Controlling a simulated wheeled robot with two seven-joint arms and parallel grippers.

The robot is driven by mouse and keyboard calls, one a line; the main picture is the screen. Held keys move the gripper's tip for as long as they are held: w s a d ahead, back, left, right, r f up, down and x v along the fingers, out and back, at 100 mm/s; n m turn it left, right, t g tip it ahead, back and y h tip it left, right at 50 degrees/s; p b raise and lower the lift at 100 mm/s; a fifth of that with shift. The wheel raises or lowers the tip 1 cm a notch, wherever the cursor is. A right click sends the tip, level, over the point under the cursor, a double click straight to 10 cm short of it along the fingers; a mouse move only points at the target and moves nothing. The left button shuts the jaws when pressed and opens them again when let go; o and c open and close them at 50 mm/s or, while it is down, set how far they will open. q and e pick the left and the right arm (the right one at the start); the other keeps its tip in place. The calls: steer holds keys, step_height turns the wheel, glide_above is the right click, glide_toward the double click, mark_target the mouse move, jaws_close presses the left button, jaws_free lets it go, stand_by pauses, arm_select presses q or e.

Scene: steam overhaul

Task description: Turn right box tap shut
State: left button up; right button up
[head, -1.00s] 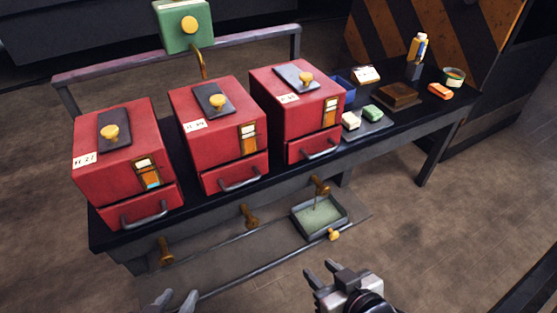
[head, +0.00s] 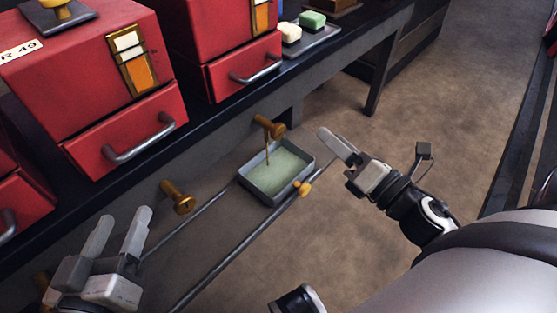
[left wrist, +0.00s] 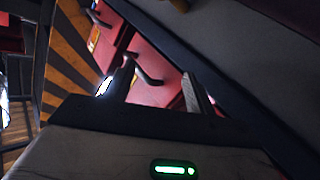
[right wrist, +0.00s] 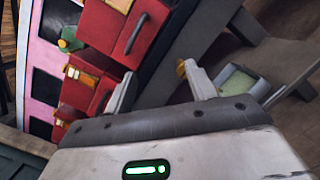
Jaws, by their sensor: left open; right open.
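The right box's brass tap (head: 268,127) sticks out below the bench edge, under the right red box (head: 215,45). A thin brownish line runs down from it into a grey tray (head: 248,187) holding pale green liquid. My right gripper (head: 342,158) is open and empty, to the right of the tap and tray and apart from both. In the right wrist view, a brass piece (right wrist: 181,68) shows partly behind one finger; the tray also shows there (right wrist: 225,77). My left gripper (head: 122,238) is open and empty at lower left, below the middle tap (head: 178,197).
The middle red box (head: 85,75) has a grey drawer handle (head: 145,138). A grey rail (head: 235,245) with a yellow knob (head: 302,188) runs in front of the tray. A bench leg (head: 388,75) stands at the back. The floor to the right is clear.

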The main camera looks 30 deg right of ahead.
step_height(320, 180, down, 6)
steer(key=s+n+g+y+b, duration=0.1)
steer(key=n+y+b, duration=0.1)
steer(key=n+b, duration=0.5)
steer(key=n+p, duration=0.4)
glide_toward(281, 132)
steer(key=shift+g+y, duration=0.3)
steer(key=p+x, duration=0.1)
steer(key=x, duration=0.9)
steer(key=shift+w+r, duration=0.15)
steer(key=shift+w, duration=0.3)
arm_select(q)
steer(key=shift+g, duration=0.3)
steer(key=f, duration=0.1)
steer(key=s+f, duration=0.1)
steer(key=d+f, duration=0.1)
steer(key=f, duration=0.1)
steer(key=shift+s+d, duration=0.1)
steer(key=shift+s, duration=0.2)
arm_select(e)
steer(key=c, duration=0.9)
